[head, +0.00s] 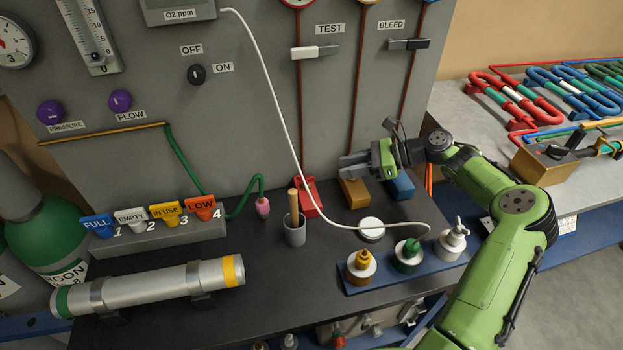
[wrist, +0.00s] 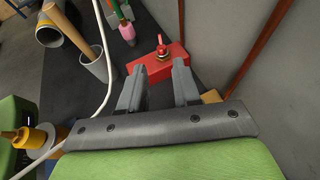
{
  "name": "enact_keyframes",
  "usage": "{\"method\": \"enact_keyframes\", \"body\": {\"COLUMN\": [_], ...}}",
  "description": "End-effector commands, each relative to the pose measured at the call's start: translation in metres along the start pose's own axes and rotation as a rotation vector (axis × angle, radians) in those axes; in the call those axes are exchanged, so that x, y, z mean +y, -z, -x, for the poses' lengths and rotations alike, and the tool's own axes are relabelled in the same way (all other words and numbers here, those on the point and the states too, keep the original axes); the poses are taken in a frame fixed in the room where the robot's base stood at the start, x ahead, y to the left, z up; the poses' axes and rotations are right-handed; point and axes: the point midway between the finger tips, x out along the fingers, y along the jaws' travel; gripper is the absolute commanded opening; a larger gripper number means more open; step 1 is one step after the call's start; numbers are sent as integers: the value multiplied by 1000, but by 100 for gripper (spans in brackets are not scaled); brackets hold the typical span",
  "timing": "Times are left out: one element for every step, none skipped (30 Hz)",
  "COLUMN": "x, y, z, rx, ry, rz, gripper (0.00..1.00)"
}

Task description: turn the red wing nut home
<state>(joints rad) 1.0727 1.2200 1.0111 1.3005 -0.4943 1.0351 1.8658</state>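The red wing nut (wrist: 162,48) stands on top of a red block (wrist: 143,59) in the wrist view, just beyond my fingertips. In the head view the red block (head: 307,200) sits on the dark bench against the grey panel; I cannot make out the nut clearly there. My gripper (head: 350,164) is to the right of the red block, pointing left and above the yellow block. In the wrist view my gripper (wrist: 159,66) has its two fingers apart with nothing held between them. The nut is between the finger directions, ahead of the tips.
A yellow block (head: 354,194) and a blue block (head: 400,188) stand right of the red one. A grey cup (head: 295,235) holding a wooden-handled tool stands in front left. A white hose (head: 290,130) hangs across the bench. A blue rack (head: 375,283) holds capped fittings.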

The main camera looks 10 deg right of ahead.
Motion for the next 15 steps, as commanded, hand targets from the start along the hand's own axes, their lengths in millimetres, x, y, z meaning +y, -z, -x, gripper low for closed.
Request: {"method": "enact_keyframes", "body": {"x": [1, 1, 1, 1, 1, 1, 1, 1, 1, 1, 1, 1, 0, 0, 0], "y": [4, 4, 4, 4, 4, 4, 4, 4, 4, 4, 3, 3, 3, 2, 2], "z": [-16, -23, -33, -41, -49, -59, -66, -73, -81, -86, -91, -96, -99, -102, -104], "rx": [2, 2, 2, 2, 2, 2, 2, 2, 3, 2, 2, 3, 2, 2, 2], "ry": [-6, -4, -4, -6, -4, -5, -5, -5, -4, -3, -3, -2, -2, -1, -1], "rz": [2, 3, 3, 3, 3, 3, 3, 3, 2, 2, 2, 2, 2, 2, 2], "gripper": [32, 32, 32, 32, 32, 32, 32, 32, 32, 32, 32, 32, 32, 32, 32]}}
